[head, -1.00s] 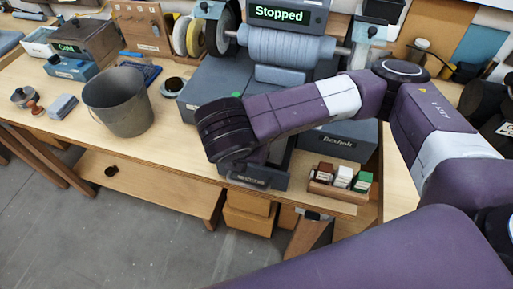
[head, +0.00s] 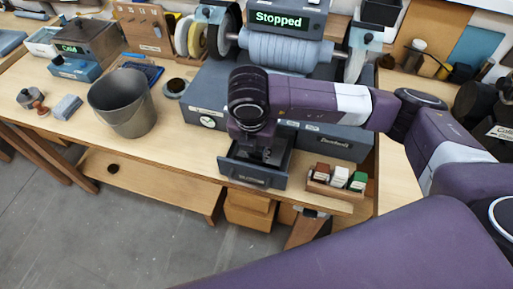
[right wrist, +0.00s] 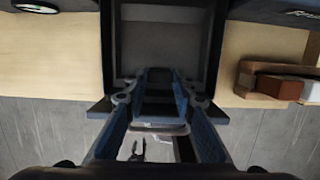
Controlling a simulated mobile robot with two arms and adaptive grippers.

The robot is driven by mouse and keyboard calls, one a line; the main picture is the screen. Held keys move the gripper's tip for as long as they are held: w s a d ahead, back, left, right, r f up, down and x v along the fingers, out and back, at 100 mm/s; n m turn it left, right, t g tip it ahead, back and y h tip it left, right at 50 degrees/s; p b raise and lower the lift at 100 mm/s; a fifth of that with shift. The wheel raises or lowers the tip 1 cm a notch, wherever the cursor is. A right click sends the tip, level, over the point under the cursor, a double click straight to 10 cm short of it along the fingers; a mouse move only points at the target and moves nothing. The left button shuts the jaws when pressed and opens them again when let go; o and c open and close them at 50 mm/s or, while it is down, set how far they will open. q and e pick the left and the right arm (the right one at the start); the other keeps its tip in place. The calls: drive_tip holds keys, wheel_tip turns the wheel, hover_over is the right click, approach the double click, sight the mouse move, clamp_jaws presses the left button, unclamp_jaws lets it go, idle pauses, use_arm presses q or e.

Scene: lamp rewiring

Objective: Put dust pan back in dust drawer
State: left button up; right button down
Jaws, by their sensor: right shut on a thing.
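The dust drawer (head: 287,160) juts out, open, from the front of the grey-blue machine, with a dark label on its front. In the right wrist view, its grey inside (right wrist: 160,35) looks bare beyond my fingers. My right gripper (right wrist: 160,78) points down into it just behind its front panel, with its fingers close together around a dark piece that I take for the dust pan. The fingers hide most of that piece, and I cannot tell its edges from the drawer's. In the head view, my right wrist covers the fingertips. My left gripper is out of view.
A rack of small blocks (head: 334,184) stands close to the right of the drawer. A grey bucket (head: 122,104) is on the bench at left, with clear wood between it and the drawer. The machine's display (head: 279,19) reads "Stopped". Floor lies below the bench edge.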

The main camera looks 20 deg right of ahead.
drive_tip(key=c, duration=2.1)
unclamp_jaws()
drive_tip(key=shift+f, duration=0.1)
drive_tip(key=o, duration=0.5)
drive_tip(key=shift+r, duration=0.6)
drive_tip(key=b+v, duration=0.2)
drive_tip(key=v, duration=0.9)
